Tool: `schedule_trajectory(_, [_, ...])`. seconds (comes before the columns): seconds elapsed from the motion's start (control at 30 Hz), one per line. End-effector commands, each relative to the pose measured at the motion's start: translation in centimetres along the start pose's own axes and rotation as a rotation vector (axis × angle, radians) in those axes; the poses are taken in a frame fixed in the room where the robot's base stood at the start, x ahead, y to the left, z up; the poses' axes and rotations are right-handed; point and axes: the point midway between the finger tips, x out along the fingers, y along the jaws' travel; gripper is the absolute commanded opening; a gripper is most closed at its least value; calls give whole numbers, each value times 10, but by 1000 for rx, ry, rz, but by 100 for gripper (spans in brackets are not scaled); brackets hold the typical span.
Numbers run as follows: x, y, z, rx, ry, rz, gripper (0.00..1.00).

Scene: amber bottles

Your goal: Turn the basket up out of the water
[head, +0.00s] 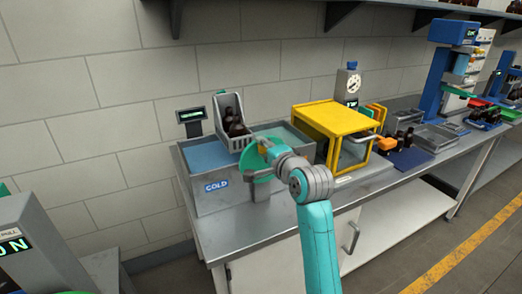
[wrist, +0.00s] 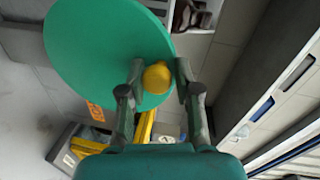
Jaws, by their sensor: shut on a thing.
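The grey basket (head: 219,106) is tilted up above the bath's rim in the head view, with several dark bottles (head: 236,124) in it. It stands between the blue water of the left tank (head: 205,156), marked COLD, and the paler water of the right tank (head: 292,136). A green disc-shaped wheel (head: 261,169) is at the bath's front; it fills the upper left of the wrist view (wrist: 105,45). My gripper (wrist: 159,70) is shut on the wheel's yellow knob (wrist: 157,78).
A yellow box-like frame (head: 330,117) stands right of the bath, with a dial gauge (head: 352,84) behind it. Trays and more dark bottles (head: 404,138) sit farther right along the bench. A small display (head: 190,115) stands behind the left tank.

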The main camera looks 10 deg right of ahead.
Motion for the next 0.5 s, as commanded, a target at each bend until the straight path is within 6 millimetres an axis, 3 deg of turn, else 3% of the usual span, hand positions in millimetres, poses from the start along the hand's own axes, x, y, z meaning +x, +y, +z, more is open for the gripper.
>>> schedule_trajectory(0.03, [1,11,-4,25,-2,24,0])
schedule_trajectory(0.5, [2,11,-16,225,-34,24,0])
